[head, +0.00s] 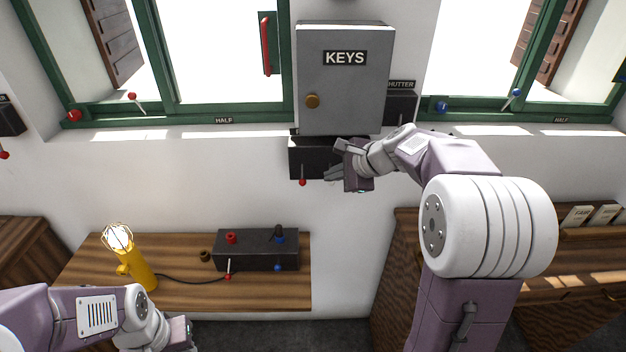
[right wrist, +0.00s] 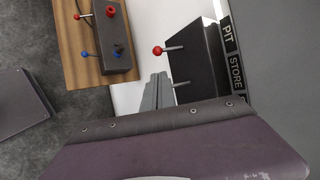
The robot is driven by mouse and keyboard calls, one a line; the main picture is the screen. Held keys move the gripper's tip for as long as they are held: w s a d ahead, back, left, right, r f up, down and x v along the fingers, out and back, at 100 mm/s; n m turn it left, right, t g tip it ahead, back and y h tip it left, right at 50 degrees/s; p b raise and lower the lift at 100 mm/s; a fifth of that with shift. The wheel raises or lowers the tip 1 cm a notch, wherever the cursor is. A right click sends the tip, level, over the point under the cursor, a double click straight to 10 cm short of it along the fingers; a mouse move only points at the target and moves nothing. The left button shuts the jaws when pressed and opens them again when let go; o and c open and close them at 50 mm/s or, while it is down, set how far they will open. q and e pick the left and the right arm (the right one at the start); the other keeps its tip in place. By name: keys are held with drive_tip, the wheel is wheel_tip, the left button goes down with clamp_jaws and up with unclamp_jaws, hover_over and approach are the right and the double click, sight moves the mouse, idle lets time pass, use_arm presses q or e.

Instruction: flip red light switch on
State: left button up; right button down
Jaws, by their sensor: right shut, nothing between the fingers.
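A black switch box (head: 308,160) hangs on the wall under the grey key cabinet. A red-tipped lever (head: 302,182) points down from it. In the right wrist view the red ball (right wrist: 158,51) stands out on a metal stem from the box (right wrist: 197,62). A second metal stem lies close to my fingers there; its tip is hidden. My right gripper (head: 332,174) is in front of the box's right part. In the wrist view its fingers (right wrist: 157,92) are together and empty, apart from the red ball. My left gripper (head: 183,336) is low at the left, its fingers unclear.
The key cabinet (head: 345,85) stands out above the box. A bench (head: 180,292) below carries a dark control box (head: 257,250) with red and blue knobs, and a yellow lamp (head: 138,268). Another black wall box (head: 8,118) with a red-tipped lever is at the far left.

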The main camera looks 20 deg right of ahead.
sight(303, 175)
drive_tip(key=x, duration=1)
drive_tip(key=shift+w+f, duration=0.15)
drive_tip(key=shift+w, duration=0.05)
drive_tip(key=shift+s+r+g+p, duration=0.15)
drive_tip(key=shift+r+g+p, duration=0.95)
drive_tip(key=shift+p, duration=2.8)
drive_tip(key=shift+r+t, duration=0.4)
drive_tip(key=shift+r, duration=0.15)
